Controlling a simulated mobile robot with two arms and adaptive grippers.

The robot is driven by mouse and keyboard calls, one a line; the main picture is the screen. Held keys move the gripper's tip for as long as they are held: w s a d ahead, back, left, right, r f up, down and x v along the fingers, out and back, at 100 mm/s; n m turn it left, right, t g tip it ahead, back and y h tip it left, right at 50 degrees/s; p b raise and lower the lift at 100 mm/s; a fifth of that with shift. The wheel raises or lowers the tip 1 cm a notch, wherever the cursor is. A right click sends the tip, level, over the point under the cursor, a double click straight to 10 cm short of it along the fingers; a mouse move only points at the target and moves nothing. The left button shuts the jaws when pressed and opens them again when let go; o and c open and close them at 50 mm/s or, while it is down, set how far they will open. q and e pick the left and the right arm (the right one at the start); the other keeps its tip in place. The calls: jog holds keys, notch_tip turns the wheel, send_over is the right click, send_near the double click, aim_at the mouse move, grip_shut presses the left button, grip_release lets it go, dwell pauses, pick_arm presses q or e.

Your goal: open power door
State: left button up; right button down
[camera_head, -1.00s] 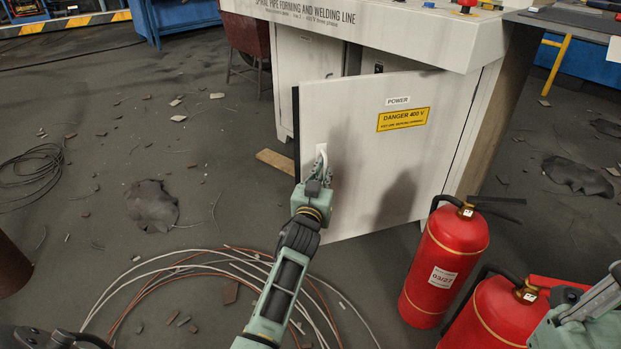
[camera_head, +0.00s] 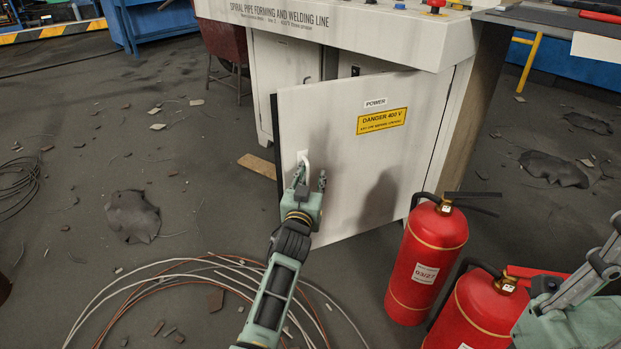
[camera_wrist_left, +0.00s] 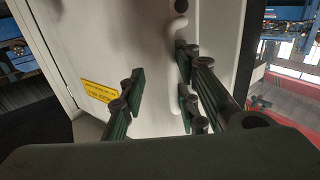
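The power door (camera_head: 345,150) is a white panel with a POWER label and a yellow danger sign (camera_head: 382,117). It stands ajar, swung out from the cabinet, its dark free edge at the left. A white handle (camera_head: 305,160) is near that edge. My left gripper (camera_head: 311,182) is at the handle, its fingers apart. In the left wrist view, the handle (camera_wrist_left: 176,120) runs close beside the right finger, with a clear gap to the left finger of the gripper (camera_wrist_left: 160,75). Contact cannot be told. Part of my right gripper (camera_head: 600,262) shows at the right edge; its fingertips are unclear.
Two red fire extinguishers (camera_head: 427,262) stand to the right of the door, near my right arm. Coiled cables (camera_head: 150,285) lie on the floor in front. A wooden plank (camera_head: 257,165) lies left of the door. Small debris is scattered on the floor.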

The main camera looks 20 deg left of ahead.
pick_arm(q)
jog(key=shift+a, duration=0.15)
dwell(0.3)
jog(key=s+d, duration=0.2)
jog(key=s, duration=1)
jog(key=shift+c, duration=0.2)
